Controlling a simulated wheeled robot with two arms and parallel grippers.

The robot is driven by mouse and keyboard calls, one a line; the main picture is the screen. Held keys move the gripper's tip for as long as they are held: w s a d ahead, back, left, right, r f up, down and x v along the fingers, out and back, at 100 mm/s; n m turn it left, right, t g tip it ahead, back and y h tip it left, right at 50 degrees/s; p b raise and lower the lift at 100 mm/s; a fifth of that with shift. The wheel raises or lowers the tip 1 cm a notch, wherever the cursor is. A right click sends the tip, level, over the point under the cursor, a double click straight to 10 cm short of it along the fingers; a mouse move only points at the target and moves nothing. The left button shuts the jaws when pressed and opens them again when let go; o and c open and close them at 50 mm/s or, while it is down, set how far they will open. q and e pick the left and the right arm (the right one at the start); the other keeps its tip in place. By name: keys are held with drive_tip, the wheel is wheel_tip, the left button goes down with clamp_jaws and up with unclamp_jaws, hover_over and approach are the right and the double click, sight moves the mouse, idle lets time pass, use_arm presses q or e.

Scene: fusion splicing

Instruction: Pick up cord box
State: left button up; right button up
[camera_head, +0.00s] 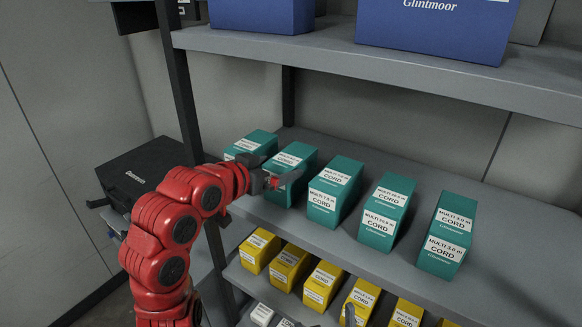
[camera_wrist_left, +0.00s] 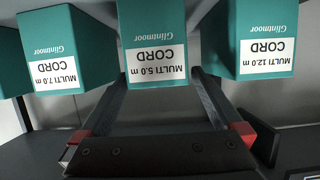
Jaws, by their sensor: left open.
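Several teal cord boxes stand in a row on the middle shelf. The second from the left (camera_head: 279,191) is the MULTI 5.0 m CORD box, its label readable upside down in the left wrist view (camera_wrist_left: 153,40). My left gripper (camera_head: 283,172) is at the front of this box. In the left wrist view its fingers (camera_wrist_left: 160,84) are open and spread to either side of the box. Whether they touch it is unclear. A small grey piece at the bottom edge may be my right gripper (camera_head: 348,315); its jaws cannot be made out.
Neighbouring teal boxes marked 12.0 m (camera_wrist_left: 265,30) and 7.0 m (camera_wrist_left: 60,45) stand close on either side. Yellow cord boxes (camera_head: 288,268) fill the shelf below. Blue boxes (camera_head: 435,25) stand on the upper shelf (camera_head: 330,52). A black case (camera_head: 140,170) sits at left.

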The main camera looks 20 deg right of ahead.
use_arm(q)
drive_tip(key=shift+w+d, duration=0.2)
drive_tip(key=shift+d, duration=0.1)
drive_tip(key=p+x, duration=0.3)
drive_tip(key=x, duration=0.2)
drive_tip(key=shift+s+f+p, duration=0.15)
drive_tip(key=shift+p, duration=0.2)
drive_tip(key=shift+d+f, duration=0.15)
drive_tip(key=c, duration=1.3)
